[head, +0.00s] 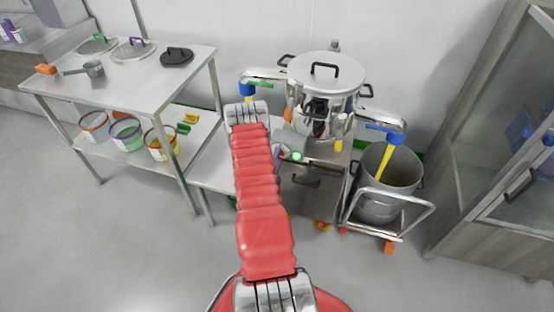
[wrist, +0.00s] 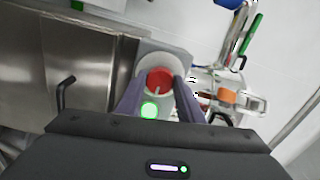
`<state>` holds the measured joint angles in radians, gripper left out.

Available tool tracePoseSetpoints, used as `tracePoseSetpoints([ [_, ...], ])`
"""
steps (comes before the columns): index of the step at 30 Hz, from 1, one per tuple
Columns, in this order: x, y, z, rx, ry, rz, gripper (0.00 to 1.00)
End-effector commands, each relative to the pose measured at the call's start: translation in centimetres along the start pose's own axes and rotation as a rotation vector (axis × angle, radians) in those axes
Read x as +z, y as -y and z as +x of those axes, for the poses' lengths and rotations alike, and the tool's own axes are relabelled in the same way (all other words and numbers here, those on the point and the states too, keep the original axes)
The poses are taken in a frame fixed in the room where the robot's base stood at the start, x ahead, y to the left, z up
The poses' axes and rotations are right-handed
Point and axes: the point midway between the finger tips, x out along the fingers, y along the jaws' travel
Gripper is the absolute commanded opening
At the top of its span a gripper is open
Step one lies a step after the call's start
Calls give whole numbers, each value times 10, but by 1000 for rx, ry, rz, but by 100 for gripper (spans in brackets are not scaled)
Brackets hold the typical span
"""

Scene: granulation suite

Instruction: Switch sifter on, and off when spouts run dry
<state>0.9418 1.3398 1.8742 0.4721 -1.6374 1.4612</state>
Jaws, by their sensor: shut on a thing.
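The sifter (head: 322,95) is a steel drum with a lidded top, standing on a cabinet in the head view. Its left spout (head: 247,88) and right spout (head: 384,134) have blue ends. A yellow strand hangs from each, the right one reaching into a grey bin (head: 376,205). In the wrist view my gripper (wrist: 160,86) is shut on a red knob (wrist: 160,77) on a round pale base. A green lamp (wrist: 150,111) glows just below the knob; the lamp also shows in the head view (head: 297,156). My arm hides the area under the left spout.
A steel table (head: 130,85) at left holds lids and a scoop, with several coloured tubs on its lower shelf. The bin sits in a wheeled frame (head: 395,228). A glass-door cabinet (head: 510,150) stands at right. The front floor is clear apart from small bits near the frame.

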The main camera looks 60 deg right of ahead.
Motion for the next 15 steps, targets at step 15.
tracePoseSetpoints([
  [15, -2, -3, -1, 8, -4, -1, 48],
])
